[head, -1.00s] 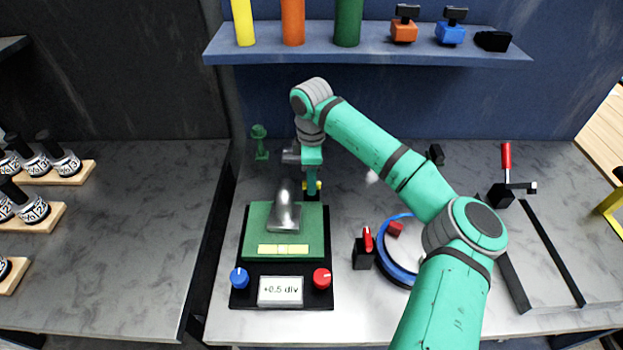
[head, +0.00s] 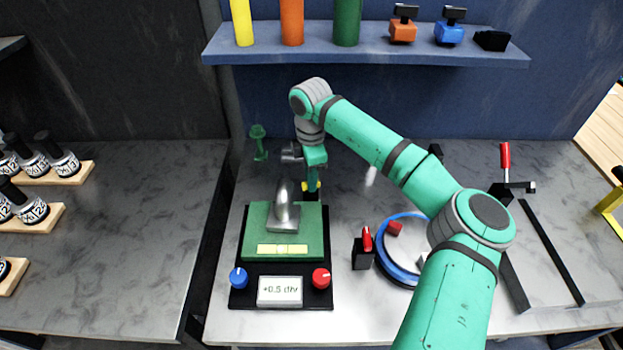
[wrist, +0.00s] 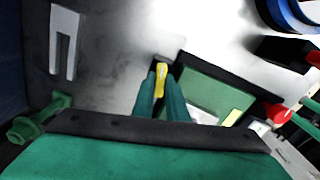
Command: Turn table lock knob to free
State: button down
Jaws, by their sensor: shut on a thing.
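The positioner has a green tilting table (head: 256,222) on a black base, with a silver curved part (head: 285,212) and a yellow level strip (head: 282,250) on it. Behind the table stands a small yellow knob (head: 319,186) on a black mount. My gripper (head: 312,184) reaches down over this knob from behind. In the wrist view my gripper (wrist: 162,88) has its two green fingers closed on either side of the yellow knob (wrist: 160,76). The fingers hide part of the knob, and I cannot read any lock marking.
A blue knob (head: 238,278), a red knob (head: 321,278) and a display (head: 280,290) reading about +0.5 div are at the front. A red-handled black block (head: 362,252) and a blue ring (head: 384,262) stand to the right. A green post (head: 258,143) stands behind left.

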jog(key=n, duration=0.3)
jog(key=shift+w+d, duration=0.1)
jog(key=n, duration=0.8)
jog(key=shift+n, duration=2.1)
jog(key=c, duration=1.8)
grip_release()
jog(key=shift+o, duration=0.2)
